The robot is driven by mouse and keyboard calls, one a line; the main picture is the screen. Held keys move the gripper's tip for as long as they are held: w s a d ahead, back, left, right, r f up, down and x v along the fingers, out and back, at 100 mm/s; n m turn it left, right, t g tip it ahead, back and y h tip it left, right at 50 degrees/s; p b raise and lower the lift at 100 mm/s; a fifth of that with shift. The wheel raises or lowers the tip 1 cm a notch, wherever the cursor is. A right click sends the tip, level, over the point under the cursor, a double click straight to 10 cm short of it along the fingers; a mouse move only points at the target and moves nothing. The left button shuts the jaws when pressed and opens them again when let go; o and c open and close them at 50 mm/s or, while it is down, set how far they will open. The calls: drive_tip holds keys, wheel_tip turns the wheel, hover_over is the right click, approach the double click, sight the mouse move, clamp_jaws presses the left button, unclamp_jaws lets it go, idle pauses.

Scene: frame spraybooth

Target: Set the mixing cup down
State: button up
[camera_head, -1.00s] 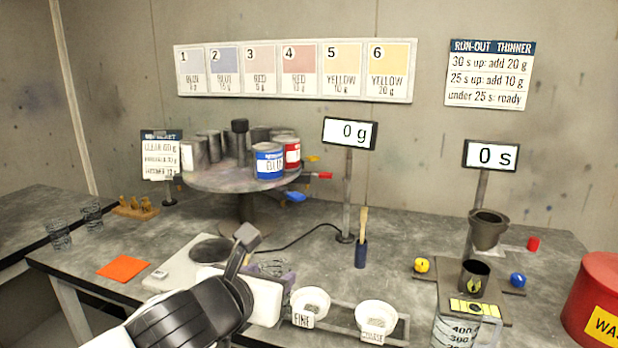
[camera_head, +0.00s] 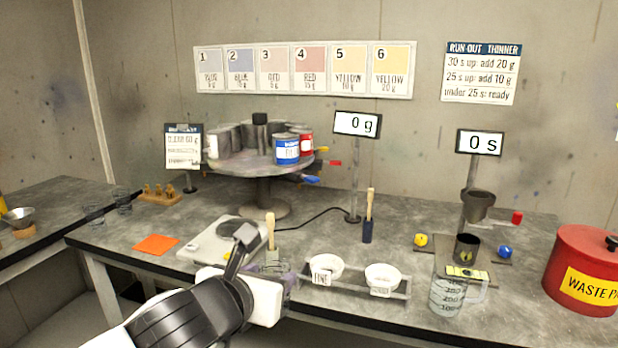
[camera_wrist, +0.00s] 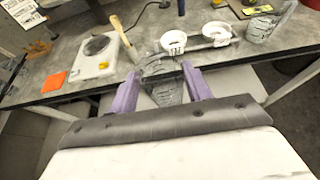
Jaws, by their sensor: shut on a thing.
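My gripper (camera_wrist: 163,82) is shut on a clear cup, which I take to be the mixing cup (camera_wrist: 166,92), held between its purple fingers in the wrist view. In the head view the gripper (camera_head: 282,280) is at the bench's front edge, and my arm hides most of the cup. A wooden-handled stick (camera_head: 270,230) rises just behind the gripper; it also shows in the wrist view (camera_wrist: 118,30), its lower end near the cup. I cannot tell whether it stands in the cup. The scale (camera_head: 208,247) lies left of the gripper, its plate empty.
Two white strainers (camera_head: 326,265) sit in a rack right of the gripper. A graduated jug (camera_head: 448,297) stands further right, near the viscosity cup stand (camera_head: 478,205). An orange square (camera_head: 156,244) lies left of the scale. The scale display (camera_head: 357,123) reads 0 g.

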drive_tip(key=w+a+f+n+y+b, duration=0.15)
drive_tip(key=w+f, duration=0.25)
drive_tip(key=f, duration=0.4)
drive_tip(key=w+a+f+b, duration=0.1)
drive_tip(key=w+a+f, duration=0.25)
drive_tip(key=f, duration=0.35)
drive_tip(key=w+a+f+n+y+b, duration=0.15)
drive_tip(key=w+f, duration=0.25)
drive_tip(key=f, duration=0.4)
drive_tip(key=d+f+m+h+b, duration=0.1)
drive_tip(key=d+f, duration=0.3)
drive_tip(key=f, duration=0.5)
drive_tip(key=s+d+f+m+h+b, duration=0.1)
drive_tip(key=d+f, duration=0.3)
drive_tip(key=f, duration=0.5)
drive_tip(key=s+d+f+m+b, duration=0.1)
drive_tip(key=d+f, duration=0.4)
drive_tip(key=f, duration=0.4)
drive_tip(key=shift+f+h, duration=0.15)
drive_tip(key=shift+h, duration=0.25)
drive_tip(key=shift+a, duration=0.2)
